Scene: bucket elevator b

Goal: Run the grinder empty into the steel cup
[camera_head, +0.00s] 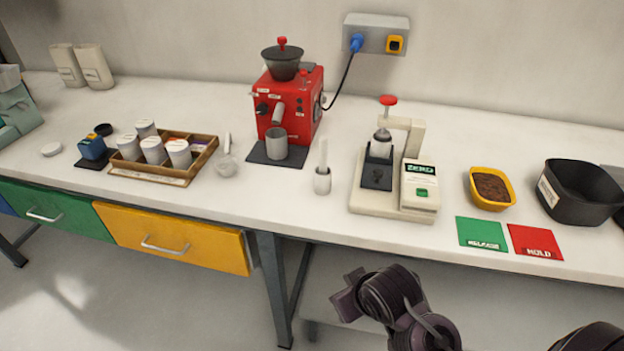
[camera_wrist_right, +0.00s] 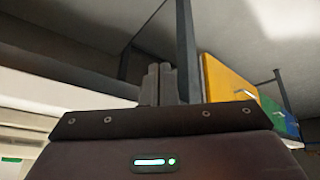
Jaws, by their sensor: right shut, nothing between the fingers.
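The red grinder (camera_head: 306,110) stands at the back of the bench with a dark hopper (camera_head: 282,64) on top, closed by a lid with a red knob. The grey steel cup (camera_head: 276,143) stands upright on a dark mat under the grinder's spout. The cup's inside cannot be made out. My right gripper (camera_head: 347,295) is in front of the bench, below its top and well apart from grinder and cup. In the right wrist view its two fingers (camera_wrist_right: 158,84) are together, with nothing between them. My left gripper is not in view.
A wall socket (camera_head: 377,34) holds a blue plug and an orange switch. A white press-like stand (camera_head: 385,213), yellow bowl (camera_head: 491,188), black bin (camera_head: 579,193), and green and red cards are to the right. A wooden tray (camera_head: 150,178) with several canisters is left. A white brush-like tool (camera_head: 322,178) stands between.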

